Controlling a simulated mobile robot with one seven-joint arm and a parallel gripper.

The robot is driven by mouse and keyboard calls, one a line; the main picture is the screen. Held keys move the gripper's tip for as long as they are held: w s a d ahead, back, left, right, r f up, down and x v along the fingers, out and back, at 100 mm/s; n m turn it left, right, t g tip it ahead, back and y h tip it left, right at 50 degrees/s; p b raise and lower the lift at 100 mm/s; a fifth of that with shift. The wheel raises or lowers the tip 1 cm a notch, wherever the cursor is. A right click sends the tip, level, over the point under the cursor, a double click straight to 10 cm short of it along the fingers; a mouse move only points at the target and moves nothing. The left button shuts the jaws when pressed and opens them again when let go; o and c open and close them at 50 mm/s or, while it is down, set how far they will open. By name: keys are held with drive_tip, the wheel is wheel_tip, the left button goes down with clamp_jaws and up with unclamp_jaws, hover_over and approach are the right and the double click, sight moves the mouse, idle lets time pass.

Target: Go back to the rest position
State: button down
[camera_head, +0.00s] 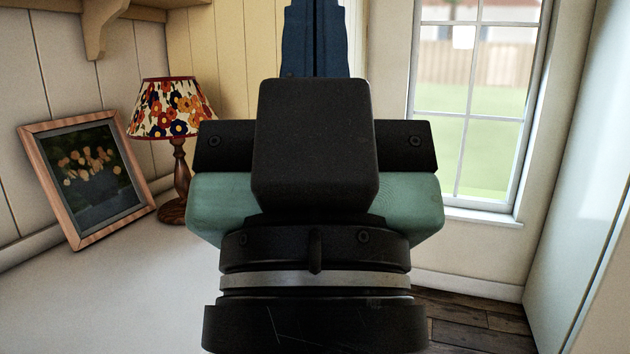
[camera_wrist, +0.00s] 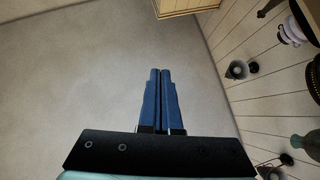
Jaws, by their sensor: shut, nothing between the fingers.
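My gripper (camera_head: 317,38) rises in the middle of the head view, with its blue fingers pointing up and away from the counter. In the wrist view the two blue fingers of my gripper (camera_wrist: 160,75) lie side by side, shut, with nothing held between them. The black and green gripper body and wrist hide the middle of the head view. In the wrist view the fingers point toward a plain, pale ceiling-like surface (camera_wrist: 90,70).
A floral-shaded lamp (camera_head: 170,108) and a wood-framed picture (camera_head: 88,180) stand on the white counter (camera_head: 110,300) at left. A shelf bracket (camera_head: 97,28) is above. A window (camera_head: 470,110) and dark wooden floor (camera_head: 480,318) are at right. Hanging items (camera_wrist: 238,70) line the panelled wall.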

wheel_tip(320, 180, up, 14)
drive_tip(key=p, duration=1.1)
drive_tip(key=shift+p, duration=0.3)
